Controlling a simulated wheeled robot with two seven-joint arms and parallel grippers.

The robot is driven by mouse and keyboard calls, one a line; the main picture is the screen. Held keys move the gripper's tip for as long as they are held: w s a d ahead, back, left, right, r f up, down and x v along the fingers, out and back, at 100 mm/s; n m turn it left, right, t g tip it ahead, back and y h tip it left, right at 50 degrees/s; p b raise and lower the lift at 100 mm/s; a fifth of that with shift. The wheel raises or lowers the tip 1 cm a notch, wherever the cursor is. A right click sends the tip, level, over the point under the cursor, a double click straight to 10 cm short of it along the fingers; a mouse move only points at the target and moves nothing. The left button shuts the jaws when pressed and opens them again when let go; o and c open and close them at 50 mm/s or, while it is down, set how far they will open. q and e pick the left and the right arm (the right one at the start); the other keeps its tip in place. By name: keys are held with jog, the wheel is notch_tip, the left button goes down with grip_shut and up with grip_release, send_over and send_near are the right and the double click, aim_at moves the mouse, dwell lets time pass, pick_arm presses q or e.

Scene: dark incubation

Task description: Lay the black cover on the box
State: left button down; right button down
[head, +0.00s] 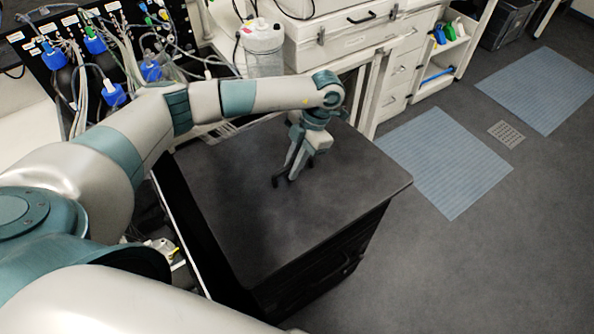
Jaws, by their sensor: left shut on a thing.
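A large dark box-like unit (320,255) stands in the middle of the head view, with a handle on its front. A flat dark grey-black sheet or top (330,195), seemingly the black cover, spans its upper face. I cannot tell cover from the box's own top for sure. My left gripper (283,180) points down over the middle of this dark surface, shut on the dark material, seemingly the cover. The exact grip is too small and dark to make out. My right gripper is not in view.
A panel with blue plugs and cables (95,45) stands at the back left. A white bottle (263,48) and white drawer units (400,75) are behind the box. Blue floor mats (445,165) lie to the right, where the floor is clear.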

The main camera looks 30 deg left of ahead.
pick_arm(q)
jog(key=shift+w+a+f+b, duration=0.15)
jog(key=shift+f+b, duration=0.15)
jog(key=shift+f, duration=0.25)
jog(key=shift+w+a+f+b, duration=0.15)
jog(key=shift+f+b, duration=0.15)
jog(key=shift+f, duration=0.2)
jog(key=shift+a+f+b, duration=0.15)
jog(key=shift+f+b, duration=0.15)
jog(key=shift+f, duration=0.25)
jog(key=shift+f+b, duration=0.8)
jog(key=shift+f, duration=0.1)
jog(key=shift+s+f, duration=0.15)
jog(key=c, duration=1.7)
grip_release()
jog(key=shift+f, duration=0.1)
jog(key=shift+s, duration=0.1)
jog(key=shift+f, duration=0.15)
jog(key=shift+d, duration=0.1)
